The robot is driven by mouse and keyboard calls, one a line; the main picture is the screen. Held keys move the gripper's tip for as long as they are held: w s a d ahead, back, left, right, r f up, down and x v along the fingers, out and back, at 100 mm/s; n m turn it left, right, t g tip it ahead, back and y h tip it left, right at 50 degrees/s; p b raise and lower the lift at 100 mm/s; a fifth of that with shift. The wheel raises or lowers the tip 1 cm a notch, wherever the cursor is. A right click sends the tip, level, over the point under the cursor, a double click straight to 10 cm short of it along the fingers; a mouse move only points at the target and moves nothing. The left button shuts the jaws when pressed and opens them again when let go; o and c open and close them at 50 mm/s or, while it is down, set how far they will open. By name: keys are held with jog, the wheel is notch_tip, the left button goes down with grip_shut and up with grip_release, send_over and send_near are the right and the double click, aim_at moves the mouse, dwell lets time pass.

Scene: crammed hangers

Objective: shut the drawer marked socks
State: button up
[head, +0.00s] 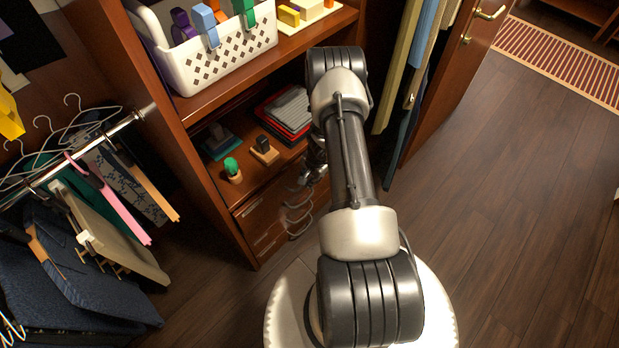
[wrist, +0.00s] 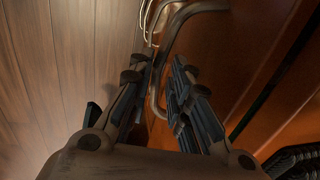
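A stack of small wooden drawers (head: 258,218) sits low in the wardrobe, with pale labels on the fronts. I cannot read the labels, so I cannot tell which one says socks. Curved metal handles (head: 298,212) stick out at the right of the fronts. My gripper (head: 316,165) is near the top of these handles, partly hidden by my arm. In the wrist view my gripper (wrist: 160,75) has its fingers apart. A curved metal handle (wrist: 156,98) shows between them, in front of a reddish-brown wooden front (wrist: 235,50). I cannot tell whether the fingers touch the handle.
Above the drawers, a shelf holds a cactus (head: 232,169), a small wooden block (head: 264,150) and red-and-grey folded items (head: 287,113). A white basket (head: 222,58) stands higher. Hangers with clothes (head: 90,190) fill the left.

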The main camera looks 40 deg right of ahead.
grip_shut()
jog(key=shift+w, duration=0.1)
jog(key=shift+w+a+p, duration=0.1)
jog(key=shift+w+p, duration=0.45)
jog(key=shift+w, duration=0.45)
jog(key=o, duration=0.5)
grip_release()
jog(key=shift+s, duration=0.15)
